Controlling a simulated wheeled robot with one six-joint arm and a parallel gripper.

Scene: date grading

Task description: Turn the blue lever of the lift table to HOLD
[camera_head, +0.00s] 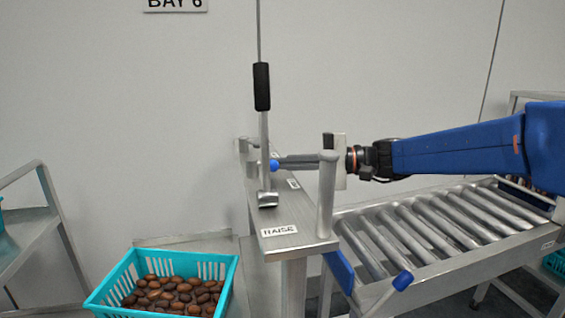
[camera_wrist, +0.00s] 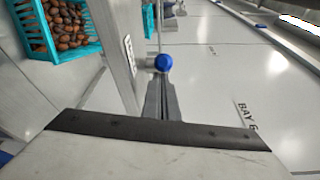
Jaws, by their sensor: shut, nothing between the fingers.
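A blue ball knob (camera_head: 274,165) shows at the plate with the RAISE label (camera_head: 279,230). My gripper (camera_head: 283,161) reaches in from the right, fingers shut and empty, with the tips right at the knob. In the wrist view the blue knob (camera_wrist: 163,62) appears just beyond the closed fingertips (camera_wrist: 161,82); whether they touch is unclear. A tall lever with a black grip (camera_head: 261,86) stands upright on the plate beside the knob. Further labels (camera_head: 293,183) on the plate are too small to read, and how the knob joins its lever is hidden.
A teal crate of dates (camera_head: 229,272) sits below left. An upright metal post (camera_head: 326,200) stands close to my fingers. A wall is behind.

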